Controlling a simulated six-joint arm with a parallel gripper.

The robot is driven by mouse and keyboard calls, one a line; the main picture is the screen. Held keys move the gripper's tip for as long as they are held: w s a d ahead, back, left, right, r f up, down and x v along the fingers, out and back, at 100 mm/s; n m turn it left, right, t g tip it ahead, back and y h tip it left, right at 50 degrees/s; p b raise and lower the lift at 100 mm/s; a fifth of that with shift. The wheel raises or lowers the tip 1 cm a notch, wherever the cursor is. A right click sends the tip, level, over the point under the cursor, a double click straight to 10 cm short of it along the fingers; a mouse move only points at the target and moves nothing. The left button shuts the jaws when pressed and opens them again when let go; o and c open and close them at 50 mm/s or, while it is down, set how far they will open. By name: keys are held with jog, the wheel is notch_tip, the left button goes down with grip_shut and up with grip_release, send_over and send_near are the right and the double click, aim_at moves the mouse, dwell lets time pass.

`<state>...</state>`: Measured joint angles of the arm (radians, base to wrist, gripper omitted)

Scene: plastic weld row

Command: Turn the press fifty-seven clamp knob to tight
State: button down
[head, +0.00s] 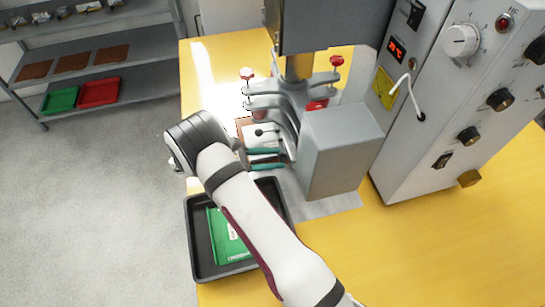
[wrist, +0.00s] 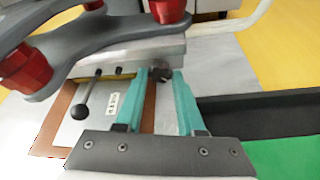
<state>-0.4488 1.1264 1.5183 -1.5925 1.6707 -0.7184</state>
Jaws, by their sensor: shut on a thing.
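In the wrist view the clamp knob (wrist: 161,73) is a small dark knob at the front of the press's pale metal block, partly hidden by the fingertips. My gripper (wrist: 165,82) has its two teal fingers shut on it, one on each side. In the head view my gripper (head: 283,159) reaches in at the press (head: 290,105) from the left, and the knob cannot be made out there. Left of the knob in the wrist view are a lever with a black ball end (wrist: 80,112) and a small white label (wrist: 111,102), too small to read.
Red knobs (wrist: 168,10) on grey arms stand close above the fingers. A black tray (head: 196,248) with a green packet (head: 219,240) lies below my arm. A grey control cabinet (head: 425,110) stands right. The yellow table (head: 450,250) is clear at front right.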

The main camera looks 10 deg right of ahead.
jog(key=shift+s+f+m+t+h, duration=0.15)
jog(key=shift+m+t+h, duration=0.25)
jog(key=shift+m+t, duration=1.5)
jog(key=shift+m+g, duration=0.4)
jog(key=shift+m, duration=0.1)
jog(key=c, duration=0.5)
grip_release()
jog(key=v, duration=1.6)
jog(key=shift+d, duration=0.1)
